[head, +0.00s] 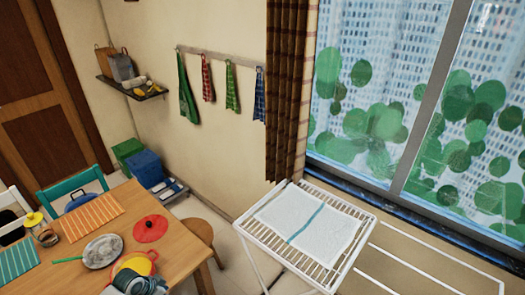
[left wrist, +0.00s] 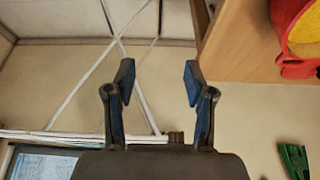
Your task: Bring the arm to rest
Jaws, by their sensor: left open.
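My left gripper (left wrist: 160,75) shows in the left wrist view, its two blue-dark fingers spread apart with nothing between them. That view looks upside down: the wooden table edge (left wrist: 243,45) and a red pot with yellow inside (left wrist: 300,25) are at its upper right. In the head view the same red pot (head: 135,262) stands at the table's front edge. A dark grey-blue shape (head: 145,283) overlaps the pot at the bottom; I cannot tell if it is part of my arm. My right gripper is in neither view. I see no clay waterpot.
The wooden table (head: 180,240) holds a red lid (head: 151,228), a grey pan (head: 102,250) and striped mats (head: 93,217). A stool (head: 198,232) and a white drying rack (head: 262,239) with a cloth stand to its right. Floor shows between table and rack.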

